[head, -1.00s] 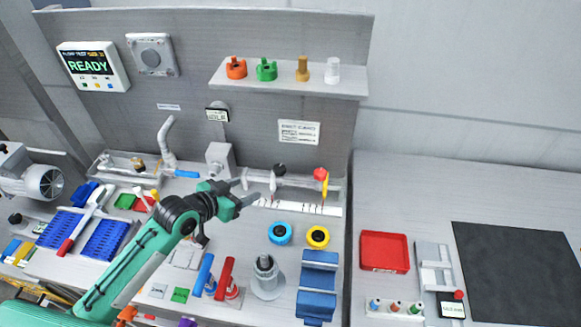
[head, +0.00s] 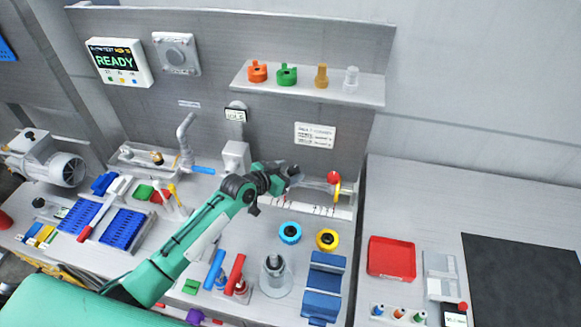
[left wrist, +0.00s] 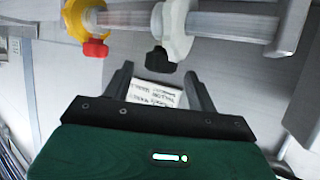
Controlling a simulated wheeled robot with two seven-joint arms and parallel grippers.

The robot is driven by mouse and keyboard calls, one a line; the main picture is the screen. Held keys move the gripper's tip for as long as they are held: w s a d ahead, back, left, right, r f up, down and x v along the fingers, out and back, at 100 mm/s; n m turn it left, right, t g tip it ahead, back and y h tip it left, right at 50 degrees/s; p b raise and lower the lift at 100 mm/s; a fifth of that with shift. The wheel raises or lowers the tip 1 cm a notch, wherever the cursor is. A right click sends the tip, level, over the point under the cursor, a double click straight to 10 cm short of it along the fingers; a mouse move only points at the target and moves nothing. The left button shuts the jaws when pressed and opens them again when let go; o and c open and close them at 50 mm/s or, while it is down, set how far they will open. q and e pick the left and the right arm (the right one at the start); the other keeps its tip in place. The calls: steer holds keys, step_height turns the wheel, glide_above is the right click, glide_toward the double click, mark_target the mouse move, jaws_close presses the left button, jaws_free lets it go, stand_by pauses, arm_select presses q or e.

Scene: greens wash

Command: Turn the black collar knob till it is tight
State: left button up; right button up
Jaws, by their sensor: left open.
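The black collar knob (left wrist: 160,60) shows in the left wrist view, under a white collar (left wrist: 174,28) on a metal rod (left wrist: 228,27). My left gripper (left wrist: 157,73) is open. Its two fingertips stand left and right of the knob in the picture, with the knob at or just beyond them; I cannot tell the depth. Nothing is held. In the head view my left gripper (head: 293,173) is at the rod fixture on the back of the bench and hides the black knob. My right gripper is not in view.
A yellow collar with a red knob (left wrist: 96,48) sits beside the white collar on the rod. Blue (head: 289,232) and yellow (head: 327,239) rings and a grey cylinder stand (head: 274,275) are in front. A shelf (head: 310,82) with coloured knobs is above.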

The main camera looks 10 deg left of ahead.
arm_select(q)
steer(key=shift+w+d+f, duration=0.2)
steer(key=shift+w+d, duration=0.1)
steer(key=shift+w, duration=0.2)
steer(key=shift+f, duration=0.1)
steer(key=c, duration=1)
steer(key=shift+d+p, duration=0.1)
steer(key=shift+p, duration=0.3)
steer(key=p, duration=0.1)
steer(key=n+y+p, duration=0.1)
steer(key=p, duration=0.1)
steer(key=shift+d+r+t, duration=0.15)
steer(key=shift+r+t, duration=0.2)
steer(key=shift+t, duration=0.05)
steer(key=shift+f+n+t+y+p, duration=0.2)
steer(key=shift+n+t+y+p, duration=0.1)
steer(key=shift+n+y+p, duration=0.5)
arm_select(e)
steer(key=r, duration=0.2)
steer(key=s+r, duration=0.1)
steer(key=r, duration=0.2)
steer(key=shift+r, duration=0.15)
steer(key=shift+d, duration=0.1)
arm_select(q)
steer(key=o, duration=1)
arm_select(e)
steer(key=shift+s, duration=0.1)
